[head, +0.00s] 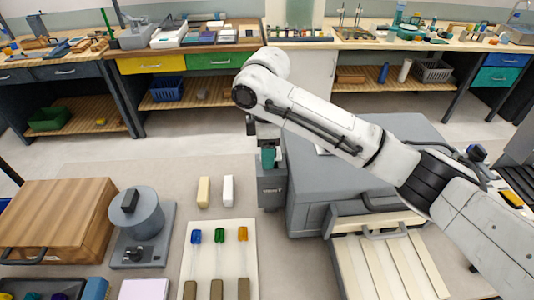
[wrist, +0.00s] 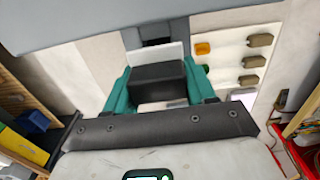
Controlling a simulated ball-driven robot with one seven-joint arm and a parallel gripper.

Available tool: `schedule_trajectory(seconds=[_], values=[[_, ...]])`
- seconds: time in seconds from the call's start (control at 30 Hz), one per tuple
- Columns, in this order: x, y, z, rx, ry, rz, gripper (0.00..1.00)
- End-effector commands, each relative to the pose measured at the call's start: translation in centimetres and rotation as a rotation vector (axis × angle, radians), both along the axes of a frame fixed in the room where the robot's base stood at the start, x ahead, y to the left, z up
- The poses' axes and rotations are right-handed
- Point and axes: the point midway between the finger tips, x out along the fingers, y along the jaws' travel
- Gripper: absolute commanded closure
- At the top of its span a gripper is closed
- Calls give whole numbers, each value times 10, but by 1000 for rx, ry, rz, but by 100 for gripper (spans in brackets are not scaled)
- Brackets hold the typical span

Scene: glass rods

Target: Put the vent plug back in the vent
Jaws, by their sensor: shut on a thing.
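My gripper (head: 268,157) points down over the grey box marked VENT (head: 271,192), which stands against the left side of a large grey cabinet (head: 345,175). In the wrist view its teal fingers (wrist: 160,88) are shut on a dark block, the vent plug (wrist: 158,76). A pale piece shows just beyond the plug, and a dark part lies past it. The plug is hidden in the head view. I cannot tell whether its lower end is inside the vent or above it.
A white board (head: 207,262) with blue, green and orange-tipped rods lies on the table to the left. A cream block (head: 203,191) and a white block (head: 228,190) stand behind it. A round grey device (head: 136,219) and a wooden box (head: 60,215) are farther left.

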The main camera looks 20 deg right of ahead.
Motion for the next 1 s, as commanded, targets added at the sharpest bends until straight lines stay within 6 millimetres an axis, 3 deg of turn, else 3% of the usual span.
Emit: schedule_trajectory(seconds=[0.13, 0.93, 0.97, 1.0], values=[[0, -1, -16, 0, 1, -2, 80], [-2, 0, -36, 1, 8, -1, 80], [-3, 0, -36, 1, 9, -1, 42], [-3, 0, -37, 1, 10, -1, 38]])
